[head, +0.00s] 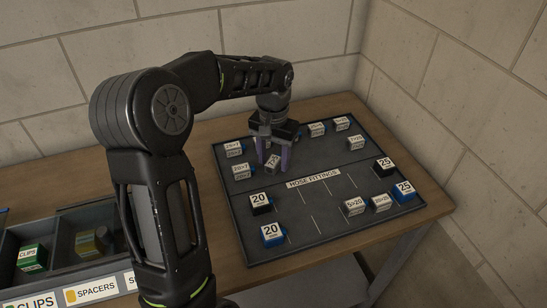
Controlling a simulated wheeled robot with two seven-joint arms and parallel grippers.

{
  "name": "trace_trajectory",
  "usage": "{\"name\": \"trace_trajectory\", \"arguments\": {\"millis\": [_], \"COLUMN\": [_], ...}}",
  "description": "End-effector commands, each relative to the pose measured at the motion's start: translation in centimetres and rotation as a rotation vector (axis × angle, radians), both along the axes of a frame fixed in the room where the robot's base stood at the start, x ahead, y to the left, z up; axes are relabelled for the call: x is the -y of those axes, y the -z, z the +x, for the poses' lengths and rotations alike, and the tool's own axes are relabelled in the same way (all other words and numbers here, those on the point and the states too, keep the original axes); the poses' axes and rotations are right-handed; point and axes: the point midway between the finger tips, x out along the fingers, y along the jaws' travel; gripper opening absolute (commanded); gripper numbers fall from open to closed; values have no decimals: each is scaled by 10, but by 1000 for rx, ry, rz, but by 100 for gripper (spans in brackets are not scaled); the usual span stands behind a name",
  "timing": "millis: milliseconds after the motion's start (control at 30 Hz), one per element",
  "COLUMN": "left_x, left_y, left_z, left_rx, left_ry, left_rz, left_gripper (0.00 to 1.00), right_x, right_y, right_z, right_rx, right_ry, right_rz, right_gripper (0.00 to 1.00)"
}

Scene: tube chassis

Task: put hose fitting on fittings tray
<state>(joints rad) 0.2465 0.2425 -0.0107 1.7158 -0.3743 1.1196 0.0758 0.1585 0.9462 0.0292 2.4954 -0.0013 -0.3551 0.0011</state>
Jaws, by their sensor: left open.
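The fittings tray (325,209) is a dark flat board on the wooden table, with a "HOSE FITTINGS" label (313,180) across its middle. My left gripper (274,152) points down over the tray's back left part, with its purple fingers apart. A small grey labelled hose fitting (272,163) is at the fingertips, on or just above the tray; I cannot tell which. The fingers stand on either side of it, and its label is too small to read surely. My right gripper is not in view.
Other grey fittings (241,171) stand along the tray's left and back edges. A dark bin (30,258) with clips and spacers is at left. Block walls close off the back and right.

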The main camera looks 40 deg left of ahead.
Motion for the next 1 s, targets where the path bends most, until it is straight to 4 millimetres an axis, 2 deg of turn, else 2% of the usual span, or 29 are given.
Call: {"name": "trace_trajectory", "arguments": {"millis": [267, 367, 667, 733, 833, 1000], "left_x": [0, 0, 0, 0, 0, 0], "left_y": [-14, -29, -92, -109, -119, -124], "left_z": [1, 1, 1, 1, 0, 0], "left_rx": [3, 4, 5, 3, 1, 0], "left_ry": [0, 0, 0, 1, 0, 0], "left_rz": [1, 1, 1, 1, 0, 0], "left_gripper": [48, 48, 48, 48, 48, 48], "right_x": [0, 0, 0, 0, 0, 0], "right_y": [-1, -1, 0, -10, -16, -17], "right_z": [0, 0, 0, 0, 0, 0], "right_rx": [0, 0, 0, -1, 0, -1], "right_ry": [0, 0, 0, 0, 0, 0], "right_rz": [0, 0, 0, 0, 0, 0], "right_gripper": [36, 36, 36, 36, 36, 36]}}
